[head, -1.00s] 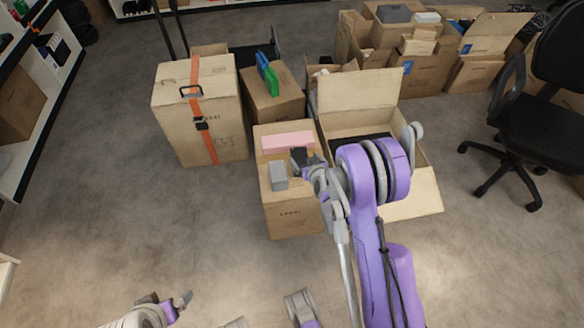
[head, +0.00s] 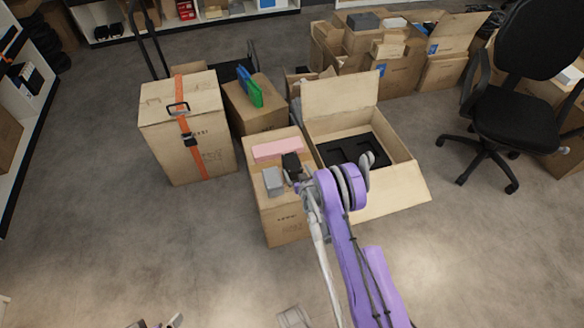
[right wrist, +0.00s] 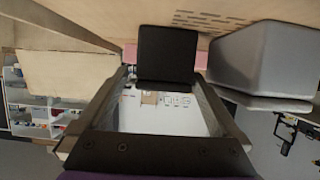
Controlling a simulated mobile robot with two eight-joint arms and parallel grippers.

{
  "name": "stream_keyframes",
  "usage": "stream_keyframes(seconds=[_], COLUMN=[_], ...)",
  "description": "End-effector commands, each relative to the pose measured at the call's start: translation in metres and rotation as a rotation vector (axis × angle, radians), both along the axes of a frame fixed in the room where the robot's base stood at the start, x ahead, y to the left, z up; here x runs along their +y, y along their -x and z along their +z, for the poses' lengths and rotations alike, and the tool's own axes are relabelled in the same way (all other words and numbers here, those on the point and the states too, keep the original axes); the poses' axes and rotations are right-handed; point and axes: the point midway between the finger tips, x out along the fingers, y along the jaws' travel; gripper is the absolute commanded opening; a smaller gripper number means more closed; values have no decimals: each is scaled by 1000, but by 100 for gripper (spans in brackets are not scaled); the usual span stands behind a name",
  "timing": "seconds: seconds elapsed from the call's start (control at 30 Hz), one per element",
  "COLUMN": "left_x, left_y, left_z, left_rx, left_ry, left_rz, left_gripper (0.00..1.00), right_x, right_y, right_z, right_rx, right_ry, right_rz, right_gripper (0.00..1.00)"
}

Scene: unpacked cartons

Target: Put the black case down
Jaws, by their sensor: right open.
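The black case (head: 291,163) stands on top of a cardboard carton (head: 283,221), between a pink box and a grey box. My right gripper (head: 299,184) is open, close in front of the case. In the right wrist view the case (right wrist: 167,53) appears between or just beyond the tips of the open right gripper (right wrist: 163,80); exact contact cannot be told. Only small bits of my left gripper (head: 158,323) show at the bottom edge of the head view, too little to tell its state.
The pink box (head: 278,149) and grey box (head: 273,181) share the carton top. An open carton with a black insert (head: 352,150) stands to the right. A strapped carton (head: 158,142) stands left. A black chair (head: 508,98) is at right. The front floor is clear.

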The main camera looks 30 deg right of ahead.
Motion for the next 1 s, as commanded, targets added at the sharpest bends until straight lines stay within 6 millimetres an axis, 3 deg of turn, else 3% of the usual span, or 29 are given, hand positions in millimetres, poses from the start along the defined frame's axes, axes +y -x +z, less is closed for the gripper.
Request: stream_keyframes(seconds=[0.37, 0.67, 1.0], left_x=[0, 0, 0], left_y=[0, 0, 0], left_z=[-9, -9, -9], left_rx=[3, 3, 3], left_ry=[0, 0, 0], left_rz=[0, 0, 0], left_gripper=[100, 100, 100], right_x=[-6, -7, -7], right_y=[-43, -47, -47], right_z=[-20, -21, -21], right_rx=[0, 0, 0], right_ry=[1, 0, 0], right_rz=[0, 0, 0], right_gripper=[100, 100, 39])
